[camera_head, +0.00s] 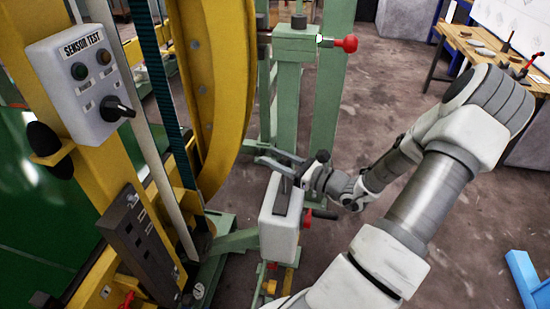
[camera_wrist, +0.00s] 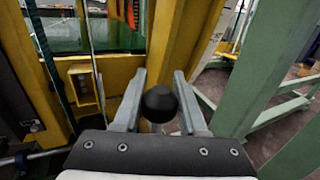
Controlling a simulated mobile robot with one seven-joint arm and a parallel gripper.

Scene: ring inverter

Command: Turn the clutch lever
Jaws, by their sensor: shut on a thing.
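The clutch lever's black ball knob (camera_wrist: 160,103) sits between the two grey fingers of my gripper in the wrist view, close to the palm. A short pale rod shows just below the knob. My gripper (camera_head: 274,160) is at the top of the white lever box (camera_head: 279,232) in the head view, its fingers pointing left. A dark lever shaft (camera_head: 284,187) stands in the slot of that box, right under the fingers. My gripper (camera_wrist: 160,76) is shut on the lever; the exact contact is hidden.
A green post (camera_head: 329,95) with a red knob (camera_head: 346,43) stands just behind my gripper. The yellow machine frame and a grey "SENSOR TEST" box (camera_head: 80,82) are at the left. A wooden table (camera_head: 500,60) is at the far right.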

